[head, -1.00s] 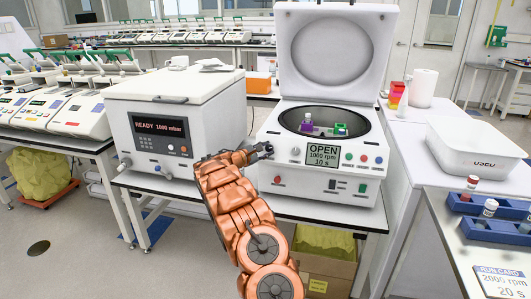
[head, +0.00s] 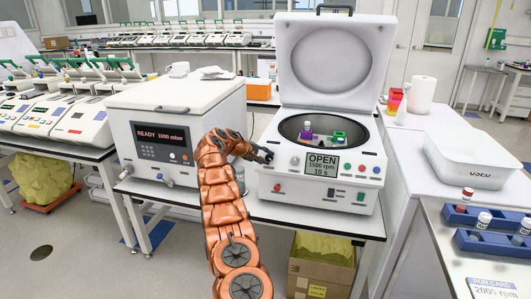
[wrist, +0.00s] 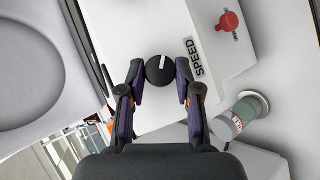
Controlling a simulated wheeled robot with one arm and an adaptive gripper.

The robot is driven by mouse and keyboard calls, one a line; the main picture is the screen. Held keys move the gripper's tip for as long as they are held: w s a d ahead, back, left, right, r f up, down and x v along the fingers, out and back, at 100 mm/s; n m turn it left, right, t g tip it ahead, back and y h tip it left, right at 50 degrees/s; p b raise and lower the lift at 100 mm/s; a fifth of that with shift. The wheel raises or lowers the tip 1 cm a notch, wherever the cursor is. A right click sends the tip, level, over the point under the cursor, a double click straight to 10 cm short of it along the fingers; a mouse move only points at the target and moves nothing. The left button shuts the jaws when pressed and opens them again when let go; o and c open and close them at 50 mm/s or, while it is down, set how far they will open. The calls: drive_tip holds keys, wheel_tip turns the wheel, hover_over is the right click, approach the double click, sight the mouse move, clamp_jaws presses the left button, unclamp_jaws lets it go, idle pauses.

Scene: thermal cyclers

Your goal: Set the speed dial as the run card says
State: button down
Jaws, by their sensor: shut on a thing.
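The centrifuge (head: 345,203) stands with its lid (head: 329,62) open. Its display (head: 322,163) reads OPEN, 1500 rpm, 10 s. The speed dial (wrist: 160,70) is a round black knob with a white mark, with the SPEED label beside it in the wrist view. My gripper (wrist: 160,78) is shut on the dial, one finger on each side. In the head view my gripper (head: 267,155) is at the panel's left end and hides the dial. The run card (head: 493,289) at the lower right reads 2000 rpm; its lower part is cut off.
A red button (head: 277,188) is below the dial. Another knob (head: 295,161) is just left of the display. A white box machine (head: 160,120) reading READY 1000 mbar stands left of my arm. A white tub (head: 470,150) and blue tube racks (head: 490,215) are at right.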

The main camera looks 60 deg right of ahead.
drive_tip(key=m+p, duration=0.1)
drive_tip(key=m+y+p, duration=0.1)
drive_tip(key=p, duration=0.1)
drive_tip(key=shift+s+d+r+t+y, duration=0.2)
drive_tip(key=shift+r+t+y, duration=0.1)
drive_tip(key=shift+r+t, duration=0.1)
drive_tip(key=shift+m+t+y+p, duration=0.6)
drive_tip(key=shift+m+p, duration=0.3)
drive_tip(key=shift+m, duration=0.2)
drive_tip(key=shift+s+f+m+t+y, duration=0.15)
drive_tip(key=shift+m+t+y, duration=0.2)
drive_tip(key=shift+m, duration=0.2)
drive_tip(key=shift+s+f+m+t+y, duration=0.1)
drive_tip(key=shift+m+t+y, duration=0.2)
drive_tip(key=shift+m, duration=0.25)
drive_tip(key=shift+d+m+t+y+b, duration=0.15)
drive_tip(key=shift+m+t+y+b, duration=0.1)
drive_tip(key=shift+m+t+b, duration=0.45)
drive_tip(key=c, duration=0.8)
unclamp_jaws()
drive_tip(key=shift+r, duration=0.1)
